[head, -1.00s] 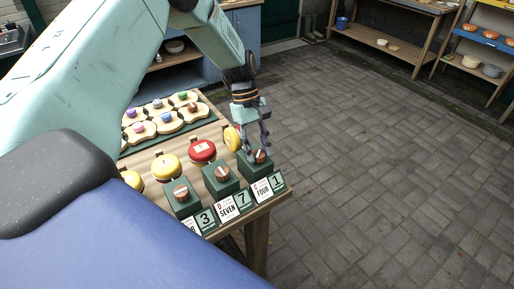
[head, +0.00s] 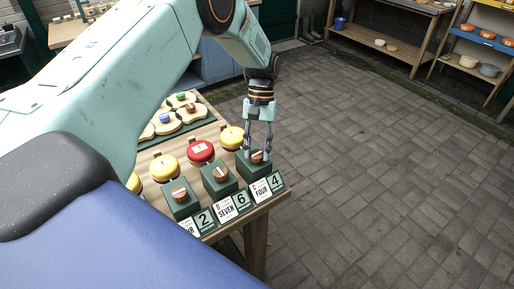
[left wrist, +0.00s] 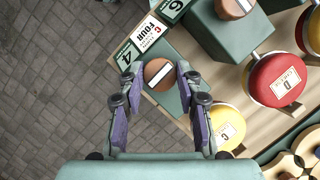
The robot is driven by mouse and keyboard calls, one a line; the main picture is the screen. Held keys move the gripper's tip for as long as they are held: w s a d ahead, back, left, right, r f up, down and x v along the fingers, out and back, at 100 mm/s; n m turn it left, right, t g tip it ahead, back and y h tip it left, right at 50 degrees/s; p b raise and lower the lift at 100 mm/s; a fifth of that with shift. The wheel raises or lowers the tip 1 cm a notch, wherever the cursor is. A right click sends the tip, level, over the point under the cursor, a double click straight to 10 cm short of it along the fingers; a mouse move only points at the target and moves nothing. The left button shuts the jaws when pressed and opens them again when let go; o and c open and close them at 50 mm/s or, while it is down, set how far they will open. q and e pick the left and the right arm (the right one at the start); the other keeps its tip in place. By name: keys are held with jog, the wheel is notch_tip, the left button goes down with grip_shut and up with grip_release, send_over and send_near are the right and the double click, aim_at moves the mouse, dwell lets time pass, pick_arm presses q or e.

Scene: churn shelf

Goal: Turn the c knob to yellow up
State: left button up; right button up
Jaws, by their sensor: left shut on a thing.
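The c knob (head: 257,158) is a round brown knob with a pale bar on top, set on a dark green block. Its plate reads C FOUR with a 4 beside it. In the left wrist view the knob (left wrist: 160,74) sits between the two fingers of my left gripper (left wrist: 158,82). My left gripper (head: 258,152) comes down from above, nearly upright, and is shut on this knob. The round disc behind the knob (head: 232,138) shows a yellow face up; it is also in the left wrist view (left wrist: 226,126). My right gripper is out of view.
The neighbouring D knob (head: 220,173) stands close on the left, with a red disc (head: 201,151) behind it. Another knob (head: 180,195) and yellow disc (head: 164,167) are further left. Scalloped wooden pieces lie behind. The paved floor right of the table is clear.

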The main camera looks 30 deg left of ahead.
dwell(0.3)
pick_arm(q)
jog(key=o, duration=1.2)
jog(key=shift+c, duration=0.2)
jog(key=v, duration=1.2)
jog(key=shift+w, duration=0.15)
jog(key=shift+d+f, duration=0.1)
